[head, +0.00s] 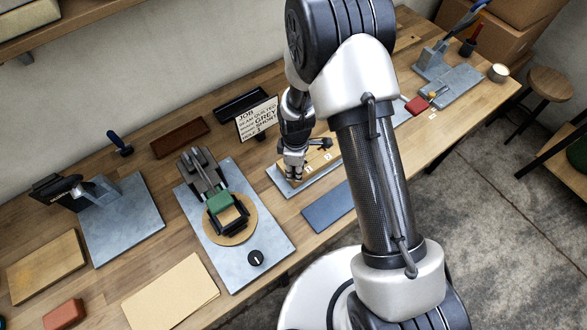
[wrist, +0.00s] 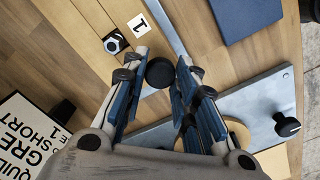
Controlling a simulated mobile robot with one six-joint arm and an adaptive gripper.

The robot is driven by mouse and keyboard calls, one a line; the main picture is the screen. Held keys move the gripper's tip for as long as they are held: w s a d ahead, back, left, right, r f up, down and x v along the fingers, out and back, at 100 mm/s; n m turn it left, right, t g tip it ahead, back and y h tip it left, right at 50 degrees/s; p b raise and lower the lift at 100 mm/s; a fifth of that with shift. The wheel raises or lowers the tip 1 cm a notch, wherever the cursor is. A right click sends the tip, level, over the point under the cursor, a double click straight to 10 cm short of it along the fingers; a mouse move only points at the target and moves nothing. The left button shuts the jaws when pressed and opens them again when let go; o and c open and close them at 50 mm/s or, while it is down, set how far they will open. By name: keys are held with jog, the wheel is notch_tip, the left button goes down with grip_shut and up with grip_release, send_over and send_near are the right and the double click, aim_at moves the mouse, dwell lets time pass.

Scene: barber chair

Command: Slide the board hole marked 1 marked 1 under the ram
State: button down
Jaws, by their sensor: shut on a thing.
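The wooden board (head: 318,160) lies on a grey metal plate (head: 288,190) in the middle of the bench, with white labels 1 (head: 308,168) and 2. My gripper (head: 293,178) is down at the board's near-left end. Its fingertips (wrist: 163,66) stand either side of a black round knob (wrist: 160,73), shut on it. The fingers partly hide the board's end. I cannot tell which part is the ram.
A grey plate with a green-padded device and turntable (head: 238,232) stands left of my gripper; its black knob (wrist: 287,124) shows in the wrist view. A job card (head: 257,120) stands behind. A blue-grey slab (head: 329,206) lies in front. Lever tools (head: 108,190) stand far left.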

jog(key=w+d+b, duration=0.1)
jog(key=w+d, duration=0.3)
jog(key=d, duration=0.2)
jog(key=w+d+b, duration=0.1)
jog(key=w+d, duration=0.3)
jog(key=d, duration=0.2)
jog(key=w+d+b, duration=0.2)
jog(key=w+d, duration=0.3)
jog(key=d, duration=0.2)
jog(key=c, duration=1.3)
grip_release()
notch_tip(320, 180, up, 8)
jog(key=shift+f, duration=0.25)
